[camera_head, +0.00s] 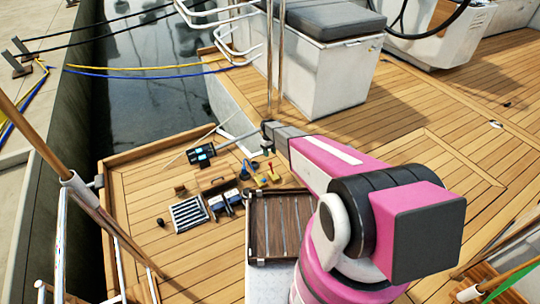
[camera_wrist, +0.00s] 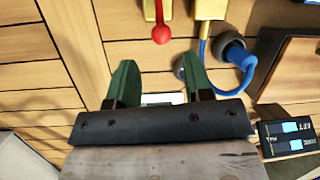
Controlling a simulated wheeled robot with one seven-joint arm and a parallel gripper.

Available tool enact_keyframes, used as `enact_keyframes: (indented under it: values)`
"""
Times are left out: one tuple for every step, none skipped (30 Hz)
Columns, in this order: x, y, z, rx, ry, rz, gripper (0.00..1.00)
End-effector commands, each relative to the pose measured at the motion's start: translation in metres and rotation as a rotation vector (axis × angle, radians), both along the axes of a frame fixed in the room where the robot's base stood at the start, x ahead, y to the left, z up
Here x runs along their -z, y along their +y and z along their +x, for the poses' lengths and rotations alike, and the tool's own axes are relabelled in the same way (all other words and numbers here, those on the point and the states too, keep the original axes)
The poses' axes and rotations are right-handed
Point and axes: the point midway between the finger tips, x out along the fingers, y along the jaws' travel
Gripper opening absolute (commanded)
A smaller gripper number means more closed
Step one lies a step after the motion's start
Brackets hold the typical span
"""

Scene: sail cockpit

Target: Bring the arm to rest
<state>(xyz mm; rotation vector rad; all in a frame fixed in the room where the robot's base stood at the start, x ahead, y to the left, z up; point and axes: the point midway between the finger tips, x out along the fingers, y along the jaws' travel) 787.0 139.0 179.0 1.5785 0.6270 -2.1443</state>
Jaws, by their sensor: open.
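My gripper (camera_wrist: 158,75) is open, with two green fingers spread apart and nothing held between them. In the wrist view the fingers are over the wooden deck (camera_wrist: 60,50), with a small white patch partly hidden between them. In the head view my arm reaches away from me, and the gripper (camera_head: 267,147) is a small dark shape at its far end, above the cockpit floor near two upright metal poles. The wrist view shows a red knob (camera_wrist: 162,33) on a yellow base just beyond the fingers, and a blue loop with a grey ring (camera_wrist: 230,52) to the right.
A black device with lit displays (camera_head: 201,153), a grey slatted grate (camera_head: 188,214), a dark slatted tray (camera_head: 259,250) and several small items stand around the gripper's area. A white seat box with a grey cushion (camera_head: 335,85) is behind. The deck at right (camera_head: 440,120) is mostly clear.

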Motion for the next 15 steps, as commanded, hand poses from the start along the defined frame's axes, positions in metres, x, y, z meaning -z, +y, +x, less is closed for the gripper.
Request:
enact_keyframes:
  values:
    - [0.0,0.0,0.0,0.0,0.0,0.0,0.47]
    - [0.0,0.0,0.0,0.0,0.0,0.0,0.47]
    - [0.0,0.0,0.0,0.0,0.0,0.0,0.47]
    - [0.0,0.0,0.0,0.0,0.0,0.0,0.47]
    - [0.0,0.0,0.0,0.0,0.0,0.0,0.47]
    - [0.0,0.0,0.0,0.0,0.0,0.0,0.47]
    - [0.0,0.0,0.0,0.0,0.0,0.0,0.47]
    - [-0.001,0.0,-0.001,0.001,-0.001,0.0,0.47]
    - [-0.004,-0.002,-0.003,0.004,-0.003,0.0,0.47]
    - [-0.009,-0.003,-0.006,0.009,-0.005,0.0,0.47]
    - [-0.015,-0.006,-0.009,0.016,-0.009,-0.002,0.47]
    - [-0.027,-0.01,-0.016,0.029,-0.015,-0.004,0.47]
    - [-0.038,-0.014,-0.023,0.041,-0.022,-0.004,0.47]
    - [-0.051,-0.019,-0.03,0.056,-0.03,-0.006,0.47]
    - [-0.071,-0.026,-0.041,0.08,-0.043,-0.008,0.47]
